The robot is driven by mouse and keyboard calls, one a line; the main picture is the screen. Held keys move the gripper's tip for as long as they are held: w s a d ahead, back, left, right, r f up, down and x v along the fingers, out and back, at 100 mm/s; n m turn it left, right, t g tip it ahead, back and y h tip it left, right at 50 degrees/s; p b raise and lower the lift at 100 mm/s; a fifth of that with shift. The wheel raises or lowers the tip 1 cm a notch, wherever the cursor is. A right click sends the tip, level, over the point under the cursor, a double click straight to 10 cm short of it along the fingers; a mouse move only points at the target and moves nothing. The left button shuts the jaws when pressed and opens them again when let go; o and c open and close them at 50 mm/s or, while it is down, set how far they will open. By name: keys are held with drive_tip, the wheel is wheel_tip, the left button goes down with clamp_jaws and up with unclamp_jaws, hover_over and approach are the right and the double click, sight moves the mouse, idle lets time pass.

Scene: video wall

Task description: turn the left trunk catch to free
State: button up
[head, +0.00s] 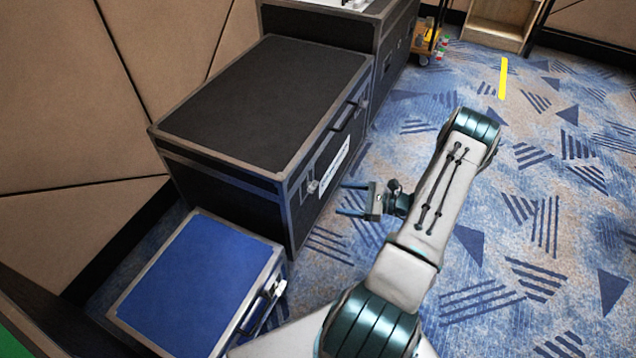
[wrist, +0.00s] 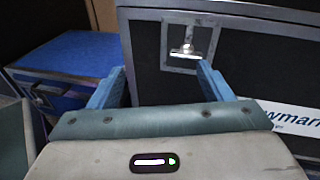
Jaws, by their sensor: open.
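The black trunk (head: 258,100) with metal edges stands against the tan wall in the head view. Its left catch (head: 312,187) is a small metal piece on the front face, left of a white label. In the wrist view the catch (wrist: 187,50) is a T-shaped metal turn piece in a square plate, ahead of and between my fingers. My gripper (head: 346,199) is open and empty, in front of the trunk's front face and apart from the catch. In the wrist view its blue fingers (wrist: 160,88) point toward the trunk, with the catch beyond the tips.
A blue case (head: 195,278) with a metal handle stands left of the trunk; it also shows in the wrist view (wrist: 70,55). Another dark case (head: 335,28) stands behind. The patterned carpet (head: 530,210) is clear to the right. A white label (wrist: 285,120) sits right of the catch.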

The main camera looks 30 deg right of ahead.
sight(312, 186)
drive_tip(key=s+d+f+m+t+h+p, duration=0.1)
drive_tip(key=d+f+m+t+h, duration=0.1)
drive_tip(key=d+f+m+t, duration=0.15)
drive_tip(key=b+x, duration=0.1)
drive_tip(key=x, duration=1.2)
drive_tip(key=shift+w+a+r, duration=0.2)
drive_tip(key=shift+a+r, duration=0.1)
drive_tip(key=shift+a, duration=0.05)
drive_tip(key=c, duration=1)
